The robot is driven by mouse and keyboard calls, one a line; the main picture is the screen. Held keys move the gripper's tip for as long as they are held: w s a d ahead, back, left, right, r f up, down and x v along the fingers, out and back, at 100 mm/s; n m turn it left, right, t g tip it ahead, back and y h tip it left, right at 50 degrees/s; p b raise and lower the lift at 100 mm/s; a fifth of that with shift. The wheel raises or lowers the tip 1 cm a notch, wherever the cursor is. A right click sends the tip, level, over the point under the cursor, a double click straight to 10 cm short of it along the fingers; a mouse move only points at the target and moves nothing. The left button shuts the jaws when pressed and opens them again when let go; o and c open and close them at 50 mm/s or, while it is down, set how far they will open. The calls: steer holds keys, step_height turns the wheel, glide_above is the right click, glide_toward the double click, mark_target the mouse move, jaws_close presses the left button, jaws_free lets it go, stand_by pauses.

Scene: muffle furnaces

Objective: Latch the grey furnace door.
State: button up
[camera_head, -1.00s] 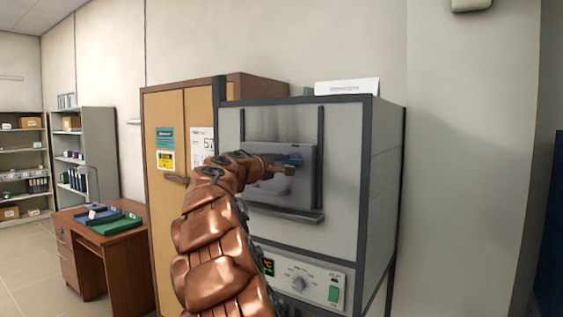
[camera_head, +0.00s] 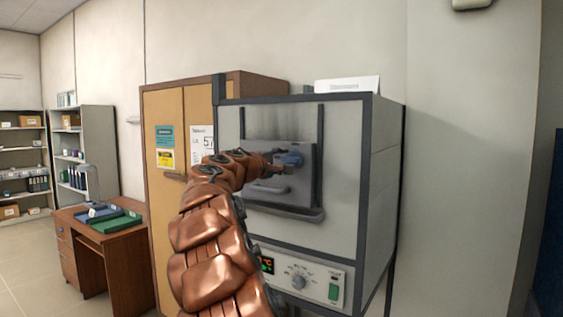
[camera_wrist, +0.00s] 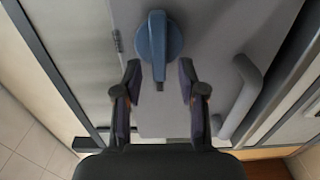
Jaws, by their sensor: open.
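The grey furnace door (camera_head: 306,180) appears closed on the front of the grey furnace (camera_head: 343,135). A blue latch knob (camera_head: 291,159) sits on the upper part of the door; the wrist view shows its lever (camera_wrist: 157,45) close up. A grey bar handle (camera_wrist: 240,95) is to the right of the knob in the wrist view. My gripper (camera_wrist: 160,76) is open and empty. Its fingertips are on either side of the knob's lower end, and I cannot tell whether they touch it. In the head view my arm partly hides the door's left side.
A control panel (camera_head: 316,283) with a dial and green switch is below the door. A ledge (camera_head: 290,212) juts out under the door. A wooden cabinet (camera_head: 170,105) stands left of the furnace.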

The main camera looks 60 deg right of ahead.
steer(key=a, duration=1.1)
steer(key=shift+s+a, duration=0.25)
steer(key=shift+a, duration=0.05)
steer(key=s+a+f+m+y, duration=0.1)
steer(key=s+a+f+y, duration=0.55)
steer(key=a+f, duration=0.6)
steer(key=s+a+f+m+y, duration=0.2)
steer(key=s+a+f+y, duration=0.4)
steer(key=a+f, duration=0.65)
steer(key=s+a+f+n+g+y, duration=0.1)
steer(key=s+a+f+y, duration=0.1)
steer(key=s+a+f, duration=0.5)
steer(key=s+a+f+n+g+y, duration=0.1)
steer(key=s+a+f+y, duration=0.2)
steer(key=s+a+f, duration=0.5)
steer(key=a, duration=0.4)
steer(key=shift+f, duration=0.3)
steer(key=shift+y, duration=0.25)
